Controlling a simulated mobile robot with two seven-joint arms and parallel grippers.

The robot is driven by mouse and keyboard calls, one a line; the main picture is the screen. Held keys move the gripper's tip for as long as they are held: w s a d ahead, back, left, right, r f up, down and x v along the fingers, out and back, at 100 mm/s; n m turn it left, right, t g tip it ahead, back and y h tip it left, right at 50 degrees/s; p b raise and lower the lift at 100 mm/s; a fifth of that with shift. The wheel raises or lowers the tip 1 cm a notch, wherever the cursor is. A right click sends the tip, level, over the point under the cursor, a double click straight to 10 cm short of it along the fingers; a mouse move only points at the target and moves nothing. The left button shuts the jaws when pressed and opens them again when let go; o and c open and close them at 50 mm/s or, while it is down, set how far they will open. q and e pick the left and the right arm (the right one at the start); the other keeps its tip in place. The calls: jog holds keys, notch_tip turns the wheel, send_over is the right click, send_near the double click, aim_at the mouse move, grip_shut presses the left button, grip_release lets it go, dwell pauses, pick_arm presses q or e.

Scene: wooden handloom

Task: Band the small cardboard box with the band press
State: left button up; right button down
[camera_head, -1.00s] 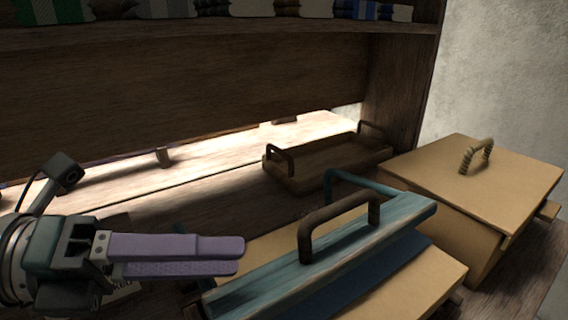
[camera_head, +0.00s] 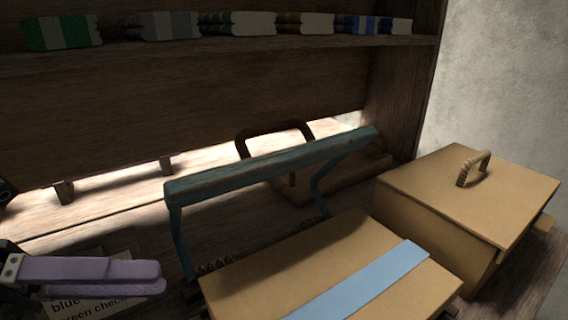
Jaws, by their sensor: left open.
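The small cardboard box (camera_head: 275,265) sits at the front middle of the bench, with a light blue band (camera_head: 365,283) lying across its lid. The teal bar of the band press (camera_head: 270,165) is raised above and behind the box, apart from it. My right gripper is out of view.
A larger cardboard box (camera_head: 470,200) with a rope handle stands at the right. A wooden tray (camera_head: 375,172) is partly hidden behind the press. A printed card (camera_head: 95,303) lies under my left gripper. A shelf with folded cloths runs above.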

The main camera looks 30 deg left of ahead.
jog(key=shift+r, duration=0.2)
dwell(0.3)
